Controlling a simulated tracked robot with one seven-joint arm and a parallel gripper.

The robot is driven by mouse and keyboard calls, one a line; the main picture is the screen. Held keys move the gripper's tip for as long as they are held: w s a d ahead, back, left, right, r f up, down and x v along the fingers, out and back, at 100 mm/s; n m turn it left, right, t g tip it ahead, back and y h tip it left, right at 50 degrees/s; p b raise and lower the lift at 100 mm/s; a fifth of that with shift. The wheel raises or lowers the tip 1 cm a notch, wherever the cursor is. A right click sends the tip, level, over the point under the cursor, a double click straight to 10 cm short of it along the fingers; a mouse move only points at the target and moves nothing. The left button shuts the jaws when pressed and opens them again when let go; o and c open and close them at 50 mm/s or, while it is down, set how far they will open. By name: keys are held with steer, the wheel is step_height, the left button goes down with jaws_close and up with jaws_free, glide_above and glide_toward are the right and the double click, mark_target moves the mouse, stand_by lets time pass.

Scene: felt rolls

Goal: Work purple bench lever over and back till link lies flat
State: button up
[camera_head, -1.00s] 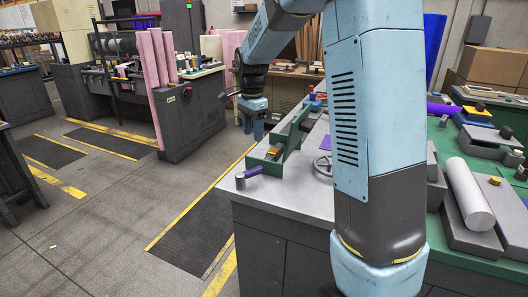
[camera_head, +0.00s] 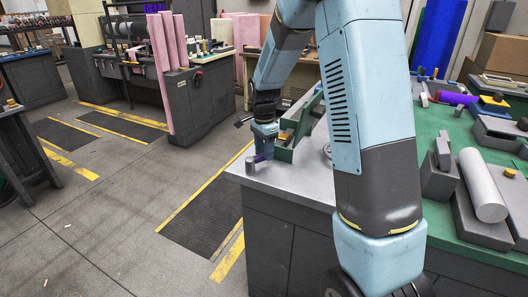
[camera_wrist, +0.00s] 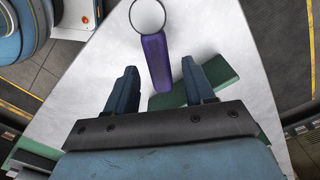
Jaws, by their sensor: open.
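The purple lever (camera_wrist: 155,62) with a round grey end knob (camera_wrist: 147,15) shows from above in the wrist view. In the head view its purple bar (camera_head: 263,157) and knob (camera_head: 250,166) are at the near left corner of the grey bench. My gripper (camera_wrist: 159,72) is open, its two blue fingers on either side of the bar and apart from it. In the head view my gripper (camera_head: 265,144) hangs over the lever. The green bracket (camera_head: 302,122) stands behind it, partly hidden by my arm. I cannot make out the link.
The grey bench top (camera_head: 290,182) has bare space in front of the lever. A handwheel on it is mostly hidden by my arm. To the right, a green-topped table (camera_head: 445,222) carries a white roll (camera_head: 482,185) and grey blocks. Floor left of the bench is clear.

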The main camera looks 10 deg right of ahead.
steer(key=shift+f, duration=0.5)
jaws_close()
stand_by(0.4)
